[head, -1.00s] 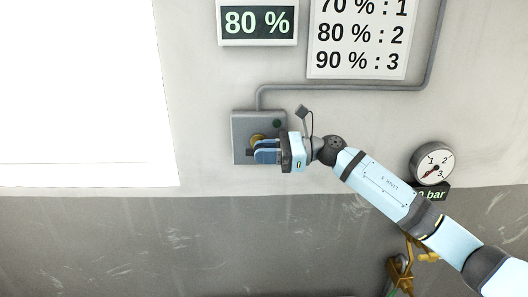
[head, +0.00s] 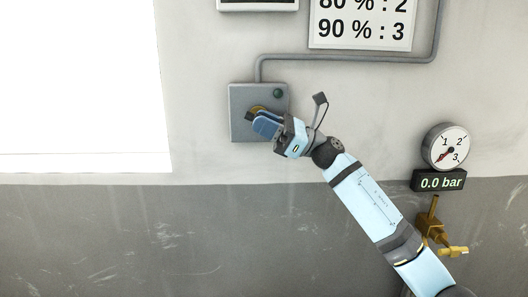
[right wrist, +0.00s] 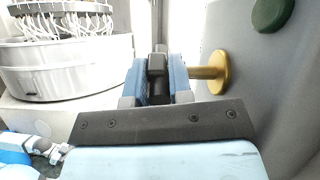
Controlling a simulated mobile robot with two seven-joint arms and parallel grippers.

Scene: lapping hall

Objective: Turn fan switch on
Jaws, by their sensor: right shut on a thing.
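The fan switch is a grey wall box (head: 239,128) with a brass-coloured knob base (head: 256,109) and a dark green round lamp (head: 278,93). In the right wrist view its brass shaft and disc (right wrist: 218,72) come out of the grey box face, and the green lamp (right wrist: 270,13) shows at the top. My right gripper (head: 265,124) is at the knob, tilted down to the right. Its blue fingers are shut on a black handle (right wrist: 157,68) at the end of the brass shaft. The lamp looks unlit. My left gripper does not show in the head view.
A gauge (head: 446,147) with a "0.0 bar" display (head: 438,181) and a brass valve (head: 433,228) are on the wall at right. A conduit (head: 340,58) runs above the box. A large white round vessel (right wrist: 70,68) stands left in the wrist view.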

